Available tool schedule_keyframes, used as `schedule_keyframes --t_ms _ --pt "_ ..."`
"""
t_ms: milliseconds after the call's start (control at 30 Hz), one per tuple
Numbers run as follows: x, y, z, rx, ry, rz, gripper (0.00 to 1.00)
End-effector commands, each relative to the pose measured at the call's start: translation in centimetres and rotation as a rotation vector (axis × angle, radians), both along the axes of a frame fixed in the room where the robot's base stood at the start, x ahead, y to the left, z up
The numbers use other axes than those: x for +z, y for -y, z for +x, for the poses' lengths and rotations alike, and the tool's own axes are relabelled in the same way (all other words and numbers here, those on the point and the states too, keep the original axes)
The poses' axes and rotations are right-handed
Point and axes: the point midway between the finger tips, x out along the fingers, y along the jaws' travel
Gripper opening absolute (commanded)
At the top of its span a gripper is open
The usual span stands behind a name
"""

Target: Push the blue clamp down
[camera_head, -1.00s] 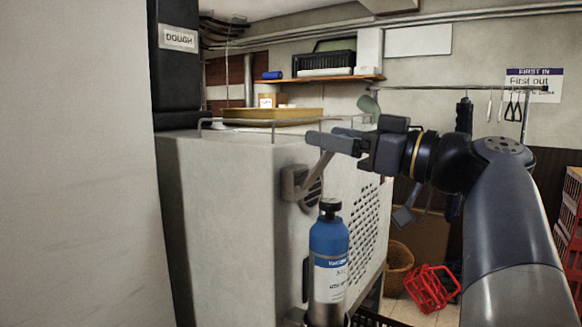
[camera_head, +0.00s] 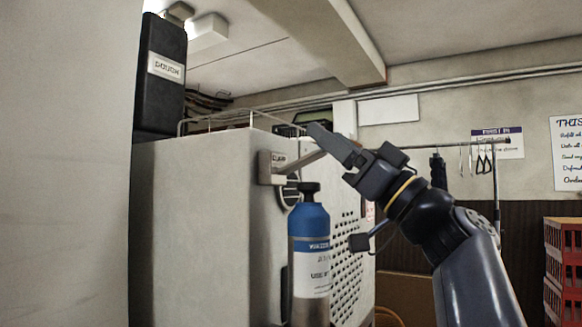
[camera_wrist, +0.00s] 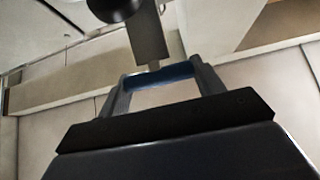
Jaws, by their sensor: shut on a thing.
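The clamp is a pale lever arm (camera_head: 305,160) on a square mount (camera_head: 271,167) with a small label, fixed to the side of the white cabinet. The lever slopes up to the right from the mount to my gripper (camera_head: 325,138). My gripper is shut on the clamp's blue handle (camera_wrist: 160,75), which shows between the two fingers in the wrist view. The grey lever arm (camera_wrist: 148,38) runs up from the handle there. In the head view the fingers hide the blue handle. My gripper points up and to the left.
A blue and silver bottle (camera_head: 310,245) stands in front of the cabinet (camera_head: 200,230), just below the lever. A wire rail runs along the cabinet top. A black box labelled DOUGH (camera_head: 162,70) is at upper left. Red crates (camera_head: 562,265) stand at far right.

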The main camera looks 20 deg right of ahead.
Motion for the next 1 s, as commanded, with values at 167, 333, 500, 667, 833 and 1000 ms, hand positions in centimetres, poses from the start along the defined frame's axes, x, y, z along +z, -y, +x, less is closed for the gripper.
schedule_keyframes --t_ms 167,333,500,667,833,1000 --pt "-1.8 0.3 -0.3 -0.002 -0.001 -0.004 0.22" --pt "-2.6 0.4 -0.5 -0.001 -0.003 -0.006 0.23" --pt "-3.4 0.5 -0.5 0.000 -0.005 -0.005 0.22" --pt "-3.9 0.5 -0.5 -0.001 -0.006 -0.005 0.22" --pt "-4.1 0.5 -0.5 -0.001 -0.007 -0.006 0.23" --pt "-4.1 0.5 -0.5 -0.001 -0.007 -0.006 0.23"
